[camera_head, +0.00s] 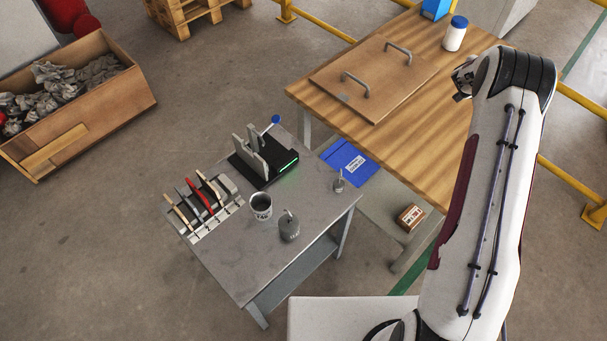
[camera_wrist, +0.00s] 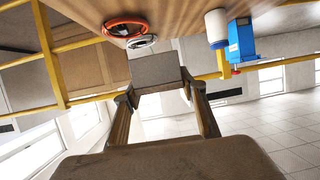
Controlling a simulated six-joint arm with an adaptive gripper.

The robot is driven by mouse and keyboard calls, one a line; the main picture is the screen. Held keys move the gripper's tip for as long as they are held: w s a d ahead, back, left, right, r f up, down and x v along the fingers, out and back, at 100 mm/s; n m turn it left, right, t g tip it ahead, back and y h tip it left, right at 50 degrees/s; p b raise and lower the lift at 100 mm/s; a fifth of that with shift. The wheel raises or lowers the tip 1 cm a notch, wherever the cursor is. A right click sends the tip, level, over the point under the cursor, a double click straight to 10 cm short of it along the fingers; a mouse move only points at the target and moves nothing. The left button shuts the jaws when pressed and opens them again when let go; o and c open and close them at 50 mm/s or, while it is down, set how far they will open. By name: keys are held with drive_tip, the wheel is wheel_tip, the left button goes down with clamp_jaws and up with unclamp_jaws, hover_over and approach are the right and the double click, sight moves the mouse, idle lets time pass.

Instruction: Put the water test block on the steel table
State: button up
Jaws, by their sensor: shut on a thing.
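In the wrist view, my gripper (camera_wrist: 158,88) is shut on a plain grey-brown block (camera_wrist: 156,70), held between its two fingertips. It looks like the water test block, but no marking shows to confirm this. In the head view, my gripper (camera_head: 463,80) is at the upper right by the wooden bench, partly hidden behind my arm; the block cannot be made out there. The steel table (camera_head: 232,268) stands lower left of the bench, away from my gripper.
The wooden bench (camera_head: 330,102) holds a handled board (camera_head: 385,75), a white jar (camera_head: 455,36) and a blue box (camera_head: 436,9).

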drive_tip(key=s+a+n+t+y, duration=0.3)
drive_tip(key=a+n+y, duration=0.25)
drive_tip(key=a, duration=1.15)
drive_tip(key=n+g+y, duration=0.4)
drive_tip(key=n+y, duration=0.8)
drive_tip(key=y, duration=0.1)
hover_over(311, 198)
wheel_tip(311, 198, down, 15)
drive_tip(key=shift+f, duration=0.1)
drive_tip(key=shift+f, duration=2.9)
drive_tip(key=shift+f, duration=2.05)
